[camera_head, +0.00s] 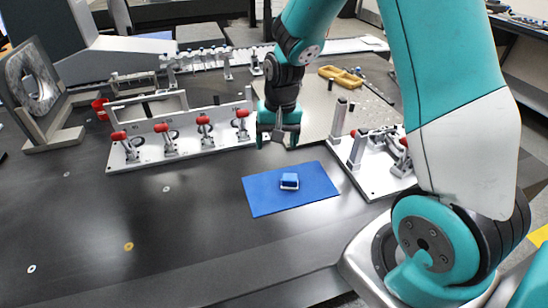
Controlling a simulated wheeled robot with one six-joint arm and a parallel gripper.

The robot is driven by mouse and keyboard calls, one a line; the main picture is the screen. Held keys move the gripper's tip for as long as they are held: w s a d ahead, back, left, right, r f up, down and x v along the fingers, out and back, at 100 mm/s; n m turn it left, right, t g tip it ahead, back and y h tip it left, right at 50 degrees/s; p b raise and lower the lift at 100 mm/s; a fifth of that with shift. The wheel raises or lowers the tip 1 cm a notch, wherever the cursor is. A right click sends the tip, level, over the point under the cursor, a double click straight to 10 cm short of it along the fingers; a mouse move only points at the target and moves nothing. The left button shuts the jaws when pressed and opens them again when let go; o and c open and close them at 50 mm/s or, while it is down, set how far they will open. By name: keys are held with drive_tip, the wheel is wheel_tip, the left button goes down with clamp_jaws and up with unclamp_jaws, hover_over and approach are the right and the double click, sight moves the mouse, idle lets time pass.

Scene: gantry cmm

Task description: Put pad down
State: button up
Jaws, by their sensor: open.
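A flat blue mat (262,194) lies on the dark table. A small blue block with a pale base, which looks like the pad (289,181), rests on the mat near its middle. My gripper (277,143) points down just beyond the mat's far edge, above and behind the block in the picture. Its fingers are apart, with nothing seen between them. The block is apart from the gripper.
A fixture plate with several red-tipped clamps (204,124) stands left of my gripper. Another clamp fixture (375,180) stands right of the mat. A yellow tray (342,76) lies at the back. The dark table (120,215) is mostly clear at front left.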

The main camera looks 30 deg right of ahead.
drive_tip(key=s+a+r+n+y, duration=0.1)
drive_tip(key=s+a+r+n, duration=0.5)
drive_tip(key=s+a+r, duration=0.2)
drive_tip(key=s+a+r+n+y, duration=0.2)
drive_tip(key=s+a+r+n, duration=0.4)
drive_tip(key=s, duration=0.7)
wheel_tip(320, 180, up, 3)
drive_tip(key=shift+a+f, duration=0.15)
drive_tip(key=shift+a, duration=1.1)
